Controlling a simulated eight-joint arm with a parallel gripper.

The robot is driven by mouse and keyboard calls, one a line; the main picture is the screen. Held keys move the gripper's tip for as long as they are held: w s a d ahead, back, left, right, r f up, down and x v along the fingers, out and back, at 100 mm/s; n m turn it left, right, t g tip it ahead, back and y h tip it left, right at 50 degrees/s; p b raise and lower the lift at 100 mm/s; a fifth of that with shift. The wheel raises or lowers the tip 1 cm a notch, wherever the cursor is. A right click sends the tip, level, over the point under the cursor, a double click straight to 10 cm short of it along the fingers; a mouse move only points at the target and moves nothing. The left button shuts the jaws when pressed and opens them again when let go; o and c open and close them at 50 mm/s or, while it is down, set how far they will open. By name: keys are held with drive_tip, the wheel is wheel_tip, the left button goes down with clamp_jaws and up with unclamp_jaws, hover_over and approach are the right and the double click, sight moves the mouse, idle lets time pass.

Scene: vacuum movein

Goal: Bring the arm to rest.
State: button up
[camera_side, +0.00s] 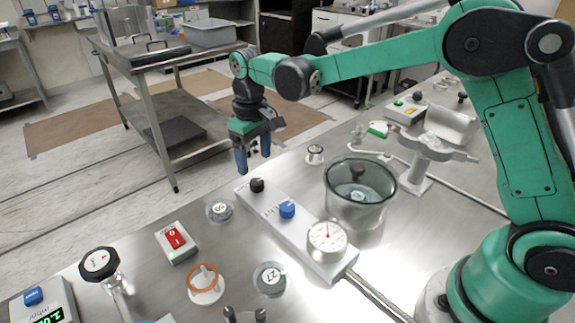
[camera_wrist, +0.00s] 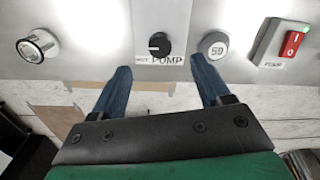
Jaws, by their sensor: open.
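My green arm reaches across the steel bench in the side view. My gripper (camera_side: 255,163) hangs down at the bench's back edge, behind the valve panel, with its two blue fingers apart and nothing between them. In the wrist view my gripper (camera_wrist: 162,80) also shows open, its blue fingers on either side of the black PUMP knob (camera_wrist: 157,45), which lies beyond the fingertips. That black knob (camera_side: 257,185) sits at the far end of the panel, just below the fingertips in the side view; I see no contact.
A glass chamber (camera_side: 345,208) stands right of the panel with a gauge (camera_side: 327,237). A red switch box (camera_side: 177,241), a disc marked 50 (camera_side: 219,210), a disc marked 27 (camera_side: 269,279) and an orange-ringed part (camera_side: 204,281) stand to the left.

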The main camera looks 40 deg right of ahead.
drive_tip(key=s+d+r+m+t, duration=0.1)
drive_tip(key=s+d+r+t, duration=0.1)
drive_tip(key=s, duration=0.5)
drive_tip(key=s+d+r+m+t, duration=0.1)
drive_tip(key=s+d+r+t, duration=0.2)
drive_tip(key=s+t, duration=0.2)
drive_tip(key=shift+s+d, duration=0.25)
drive_tip(key=shift+s, duration=1.1)
drive_tip(key=shift+r, duration=0.1)
